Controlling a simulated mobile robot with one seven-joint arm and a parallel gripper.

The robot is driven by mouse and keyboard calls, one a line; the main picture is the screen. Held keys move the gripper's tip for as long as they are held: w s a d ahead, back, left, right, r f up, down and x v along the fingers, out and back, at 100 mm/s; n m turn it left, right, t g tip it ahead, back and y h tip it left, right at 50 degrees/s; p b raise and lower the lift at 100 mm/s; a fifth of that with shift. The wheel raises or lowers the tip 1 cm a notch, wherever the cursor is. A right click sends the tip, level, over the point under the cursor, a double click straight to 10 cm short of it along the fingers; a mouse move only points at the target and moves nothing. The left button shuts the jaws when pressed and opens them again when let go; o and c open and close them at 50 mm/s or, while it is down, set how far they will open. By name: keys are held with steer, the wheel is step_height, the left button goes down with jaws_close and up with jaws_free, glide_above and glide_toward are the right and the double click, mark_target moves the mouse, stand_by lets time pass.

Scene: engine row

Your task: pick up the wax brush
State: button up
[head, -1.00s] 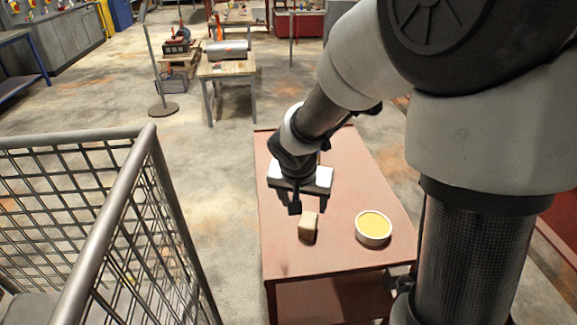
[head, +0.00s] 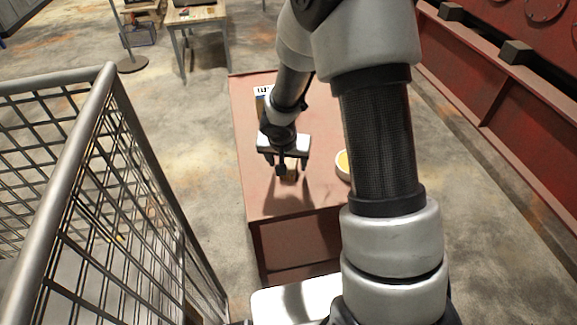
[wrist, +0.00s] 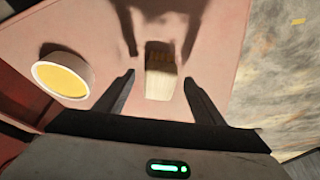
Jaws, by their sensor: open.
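The wax brush (wrist: 160,75) shows in the wrist view as a small pale block with a darker tan band at its far end. It lies on the red table (head: 262,195). In the head view the brush (head: 290,173) is mostly hidden behind my gripper. My gripper (wrist: 158,82) is open, with one finger on each side of the brush in the wrist view and a gap on both sides. In the head view my gripper (head: 285,168) is just above the brush. I cannot tell whether the fingertips have come down to its height.
A white round bowl of yellow wax (wrist: 62,78) stands on the table beside the brush. In the head view the bowl (head: 343,165) is partly hidden by my arm. A metal mesh railing (head: 110,190) stands left of the table. A small workbench (head: 197,14) is farther back.

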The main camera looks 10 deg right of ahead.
mark_target(288, 163)
steer(key=shift+x, duration=1.1)
steer(key=c, duration=1.3)
step_height(288, 163, up, 10)
steer(key=p, duration=0.2)
steer(key=shift+p, duration=0.35)
steer(key=o, duration=0.5)
steer(key=shift+c, duration=1)
